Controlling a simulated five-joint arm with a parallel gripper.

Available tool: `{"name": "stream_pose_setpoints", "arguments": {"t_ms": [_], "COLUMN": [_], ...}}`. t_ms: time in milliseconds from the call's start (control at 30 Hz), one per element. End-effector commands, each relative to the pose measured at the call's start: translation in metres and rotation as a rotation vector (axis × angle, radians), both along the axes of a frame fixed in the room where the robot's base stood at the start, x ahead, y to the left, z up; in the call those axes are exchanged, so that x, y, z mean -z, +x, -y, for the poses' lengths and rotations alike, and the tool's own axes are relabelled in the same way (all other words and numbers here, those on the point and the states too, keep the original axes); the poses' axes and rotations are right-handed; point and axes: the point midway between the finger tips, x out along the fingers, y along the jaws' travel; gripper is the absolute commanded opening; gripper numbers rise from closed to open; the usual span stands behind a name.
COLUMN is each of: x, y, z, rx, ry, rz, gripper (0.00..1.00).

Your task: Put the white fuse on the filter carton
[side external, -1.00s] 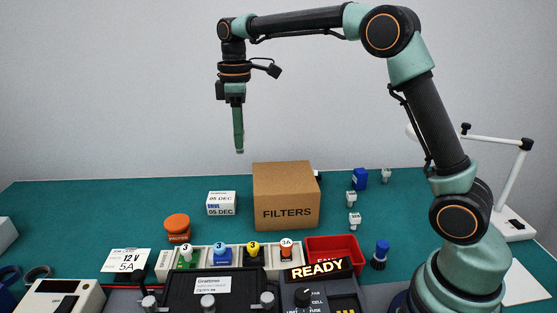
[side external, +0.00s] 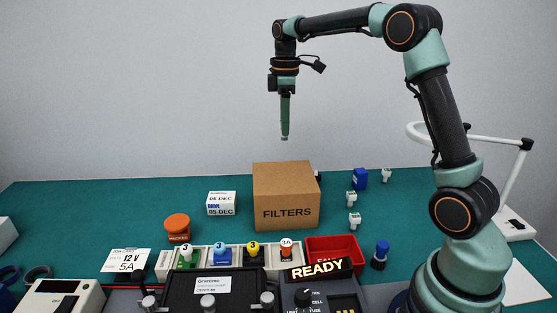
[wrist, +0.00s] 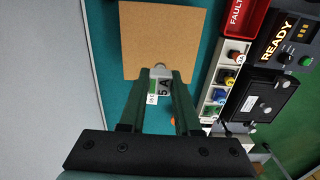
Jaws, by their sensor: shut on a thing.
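The filter carton (side external: 286,200), a brown box marked FILTERS, stands on the green mat; its plain top fills the upper middle of the wrist view (wrist: 163,40). My gripper (side external: 284,135) points down in the air above the carton, clear of its top. In the side view only a pale tip shows below the fingers.
Several loose white fuses (side external: 354,220) and a blue piece (side external: 360,179) lie right of the carton. A fuse rack (side external: 203,257), a red FAULT bin (side external: 333,251) and a READY tester (side external: 318,270) are in front.

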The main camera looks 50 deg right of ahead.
Motion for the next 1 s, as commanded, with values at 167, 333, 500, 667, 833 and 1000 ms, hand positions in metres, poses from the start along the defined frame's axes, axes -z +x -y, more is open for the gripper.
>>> {"name": "stream_pose_setpoints", "arguments": {"t_ms": [167, 333, 500, 667, 833, 1000], "x": [0.042, 0.062, 0.076, 0.099, 0.108, 0.107], "y": [0.0, 0.0, 0.0, 0.0, 0.0, 0.0], "z": [0.0, 0.0, 0.0, 0.0, 0.0, 0.0], "rx": [0.0, 0.0, 0.0, 0.0, 0.0, 0.0], "ry": [0.001, 0.001, 0.001, 0.001, 0.0, -0.001], "rz": [-0.004, -0.002, -0.002, -0.002, 0.0, 0.001], "gripper": [0.0, 0.0, 0.0, 0.0, 0.0, 0.0]}}
